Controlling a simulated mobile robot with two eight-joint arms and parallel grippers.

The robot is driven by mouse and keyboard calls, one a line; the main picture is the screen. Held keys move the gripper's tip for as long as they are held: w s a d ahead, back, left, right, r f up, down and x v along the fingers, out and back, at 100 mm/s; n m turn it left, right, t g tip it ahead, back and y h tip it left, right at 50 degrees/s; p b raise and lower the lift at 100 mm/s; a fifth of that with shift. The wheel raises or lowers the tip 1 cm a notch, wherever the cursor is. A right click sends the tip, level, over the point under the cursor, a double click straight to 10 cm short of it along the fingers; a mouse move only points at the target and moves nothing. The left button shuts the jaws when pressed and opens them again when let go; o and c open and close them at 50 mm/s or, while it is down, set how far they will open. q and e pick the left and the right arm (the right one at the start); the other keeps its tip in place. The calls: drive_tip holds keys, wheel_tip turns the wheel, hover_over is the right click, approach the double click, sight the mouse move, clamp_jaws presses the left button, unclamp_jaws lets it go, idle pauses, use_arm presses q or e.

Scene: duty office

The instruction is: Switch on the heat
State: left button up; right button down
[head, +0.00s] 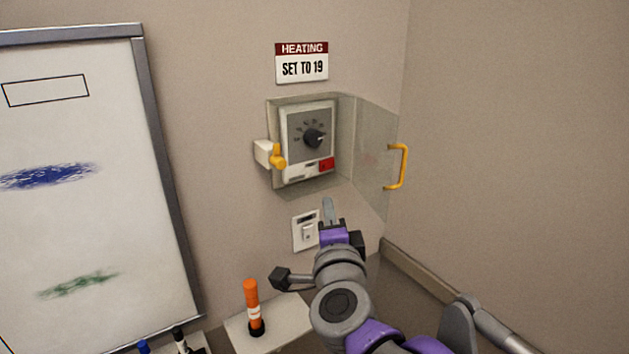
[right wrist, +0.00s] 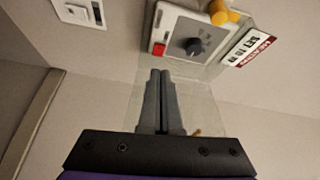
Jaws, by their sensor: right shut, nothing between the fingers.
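The thermostat (head: 291,139) is a pale unit with a grey face, set on the wall inside a clear cover. Its black dial (head: 314,138) has a white pointer mark, and a red switch (head: 327,164) sits at its lower right. The cover's clear door (head: 369,155) stands open to the right, with a yellow handle (head: 402,167). My right gripper (head: 328,203) is shut and empty, below the thermostat. In the right wrist view the closed fingers (right wrist: 160,74) point toward the thermostat (right wrist: 165,24), apart from its red switch (right wrist: 158,48). My left gripper is not in view.
A yellow latch (head: 278,157) sits at the cover's left side. A sign (head: 302,63) reads "HEATING SET TO 19". A white wall switch (head: 304,231) is just left of my right gripper. An orange marker-like object (head: 251,301) stands on a small shelf (head: 284,326). A whiteboard (head: 85,230) hangs left.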

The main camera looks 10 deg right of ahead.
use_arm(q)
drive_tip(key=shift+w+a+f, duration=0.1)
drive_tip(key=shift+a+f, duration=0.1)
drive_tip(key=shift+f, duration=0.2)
use_arm(e)
drive_tip(key=d+m+h, duration=0.1)
drive_tip(key=m+h, duration=0.1)
drive_tip(key=m, duration=0.1)
drive_tip(key=shift+w+d+r+g, duration=0.2)
drive_tip(key=shift+d+g, duration=0.15)
drive_tip(key=shift+g, duration=0.05)
drive_tip(key=p, duration=0.1)
approach(326, 165)
drive_tip(key=d+x, duration=0.1)
drive_tip(key=x, duration=0.4)
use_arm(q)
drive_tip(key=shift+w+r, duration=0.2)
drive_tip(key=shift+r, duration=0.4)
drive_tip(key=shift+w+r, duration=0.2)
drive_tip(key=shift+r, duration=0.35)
use_arm(e)
drive_tip(key=shift+w+a+f, duration=0.15)
drive_tip(key=shift+w+a, duration=0.25)
drive_tip(key=shift+w, duration=0.05)
